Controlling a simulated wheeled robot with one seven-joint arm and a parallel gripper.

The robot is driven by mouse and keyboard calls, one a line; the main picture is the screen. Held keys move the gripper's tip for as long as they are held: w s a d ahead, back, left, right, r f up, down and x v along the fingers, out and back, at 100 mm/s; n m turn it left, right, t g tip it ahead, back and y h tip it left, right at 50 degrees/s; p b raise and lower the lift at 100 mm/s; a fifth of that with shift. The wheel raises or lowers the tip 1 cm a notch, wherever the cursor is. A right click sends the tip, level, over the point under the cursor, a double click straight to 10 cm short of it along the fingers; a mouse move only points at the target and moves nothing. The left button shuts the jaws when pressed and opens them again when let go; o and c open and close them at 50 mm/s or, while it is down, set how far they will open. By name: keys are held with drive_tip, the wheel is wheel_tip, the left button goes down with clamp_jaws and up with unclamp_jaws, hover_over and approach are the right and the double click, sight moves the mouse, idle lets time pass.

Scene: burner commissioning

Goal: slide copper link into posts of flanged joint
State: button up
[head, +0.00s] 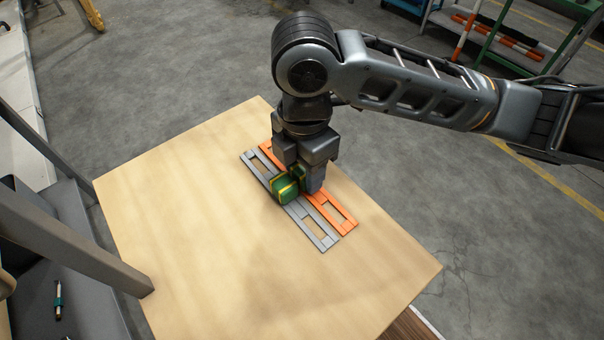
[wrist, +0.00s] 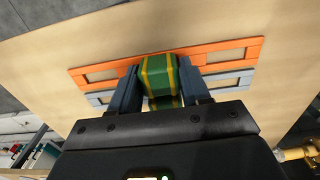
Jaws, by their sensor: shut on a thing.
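My gripper (head: 300,184) is shut on a green block with yellow bands (head: 285,191), low over the wooden table. In the wrist view the block (wrist: 160,75) sits between the two dark fingers of my gripper (wrist: 160,92). An orange slotted strip (head: 349,229) and a grey slotted strip (head: 326,244) lie side by side under the gripper. The block and fingers hide their middles. I cannot tell whether the block touches the strips. I cannot clearly identify a copper link or a flanged joint with posts.
The wooden tabletop (head: 210,250) is clear around the strips. A grey frame bar (head: 75,238) stands along its left side. A brass-coloured fitting (wrist: 298,154) shows at the lower right in the wrist view. A green-framed rack (head: 490,35) stands on the floor behind.

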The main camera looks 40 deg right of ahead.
drive_tip(key=shift+r+p, duration=2)
drive_tip(key=shift+r, duration=0.55)
